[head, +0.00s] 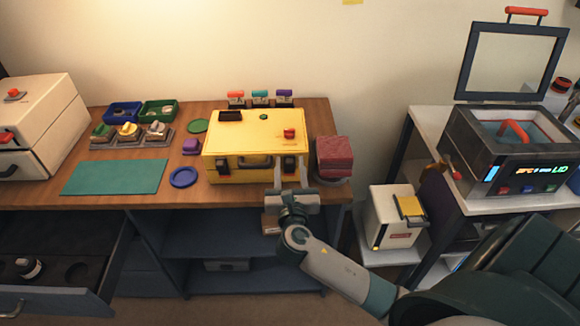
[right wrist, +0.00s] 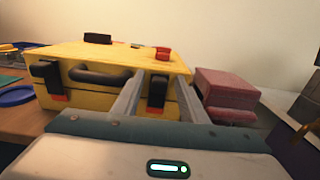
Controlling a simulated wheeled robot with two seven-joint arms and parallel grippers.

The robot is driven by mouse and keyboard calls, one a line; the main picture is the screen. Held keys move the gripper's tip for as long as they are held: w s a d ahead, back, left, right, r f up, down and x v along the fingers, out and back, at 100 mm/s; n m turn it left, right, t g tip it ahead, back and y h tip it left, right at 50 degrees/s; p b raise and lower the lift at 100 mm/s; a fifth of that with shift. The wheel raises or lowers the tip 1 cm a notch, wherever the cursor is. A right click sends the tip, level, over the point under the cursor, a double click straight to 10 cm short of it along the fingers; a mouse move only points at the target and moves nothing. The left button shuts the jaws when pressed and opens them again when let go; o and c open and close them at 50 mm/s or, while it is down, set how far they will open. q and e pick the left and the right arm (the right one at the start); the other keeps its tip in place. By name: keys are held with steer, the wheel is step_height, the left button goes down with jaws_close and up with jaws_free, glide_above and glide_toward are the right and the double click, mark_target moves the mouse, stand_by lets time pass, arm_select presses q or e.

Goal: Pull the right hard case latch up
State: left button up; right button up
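The yellow hard case (head: 240,135) stands closed on the wooden table, its front facing me. Its right latch (right wrist: 158,92) is black with a red part at its lower end, and it also shows in the head view (head: 289,165). The left latch (right wrist: 47,75) is black too, left of the dark handle (right wrist: 100,76). My right gripper (head: 290,180) is in front of the case at the right latch. Its fingers (right wrist: 160,103) are apart, one on each side of the latch; I cannot tell whether they touch it. My left gripper is not in view.
A red block stack (head: 334,154) stands just right of the case. A blue round lid (head: 184,177) and purple piece (head: 191,147) lie to its left. A green mat (head: 115,177) lies farther left. An open drawer (head: 100,275) juts out at the lower left.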

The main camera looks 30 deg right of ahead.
steer(key=shift+s+f, duration=0.1)
